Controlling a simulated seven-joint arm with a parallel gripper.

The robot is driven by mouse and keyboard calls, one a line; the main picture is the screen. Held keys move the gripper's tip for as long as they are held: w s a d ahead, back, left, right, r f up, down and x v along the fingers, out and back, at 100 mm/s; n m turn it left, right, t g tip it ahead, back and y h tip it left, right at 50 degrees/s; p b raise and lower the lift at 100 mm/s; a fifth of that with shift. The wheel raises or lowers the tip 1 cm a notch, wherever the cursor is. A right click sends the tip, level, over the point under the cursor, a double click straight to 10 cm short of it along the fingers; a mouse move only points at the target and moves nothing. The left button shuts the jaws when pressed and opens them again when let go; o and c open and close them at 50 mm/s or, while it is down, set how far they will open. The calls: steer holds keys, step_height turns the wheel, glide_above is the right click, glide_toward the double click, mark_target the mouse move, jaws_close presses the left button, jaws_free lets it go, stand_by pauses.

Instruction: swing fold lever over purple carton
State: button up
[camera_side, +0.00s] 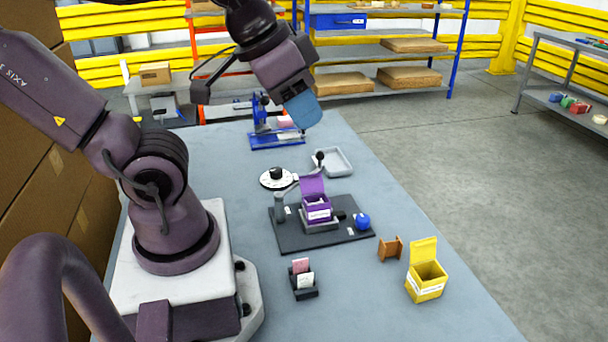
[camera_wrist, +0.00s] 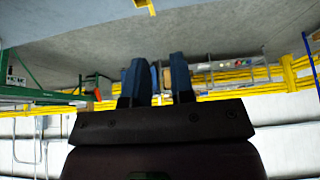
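The purple carton (camera_side: 317,213) stands upright in a grey holder on a dark base plate (camera_side: 290,239), its lid (camera_side: 312,186) raised. The fold lever (camera_side: 296,184) rises from a grey post at the plate's left and slants up to a black knob (camera_side: 320,157) behind the raised lid. Whether the lever touches the lid cannot be told. My gripper (camera_side: 302,112) is high above the table, well behind and above the carton, apart from the lever. In the wrist view its two blue fingers (camera_wrist: 160,72) stand apart with nothing seen between them.
A blue knob (camera_side: 362,222) sits at the plate's right. A grey tray (camera_side: 333,162), a white dial (camera_side: 277,178) and a blue press (camera_side: 268,137) stand behind. A yellow carton (camera_side: 427,283), brown piece (camera_side: 390,248) and card holder (camera_side: 303,281) stand in front.

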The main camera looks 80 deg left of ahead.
steer(key=o, duration=0.3)
steer(key=shift+a+f, duration=0.2)
steer(key=shift+a, duration=0.05)
steer(key=shift+o, duration=0.5)
steer(key=w+a+f+n+g, duration=0.2)
steer(key=w+a, duration=0.1)
steer(key=a, duration=0.3)
steer(key=w+a+f+n+g, duration=0.2)
steer(key=w+a+f, duration=0.1)
steer(key=w+a, duration=0.1)
steer(key=shift+a+f+n+y, duration=0.3)
steer(key=shift+a+n, duration=0.1)
steer(key=shift+a, duration=0.45)
steer(key=n+g, duration=0.2)
glide_above(320, 156)
steer(key=a, duration=0.1)
step_height(320, 156, down, 8)
steer(key=shift+w+f, duration=0.2)
steer(key=shift+f, duration=6.35)
jaws_close()
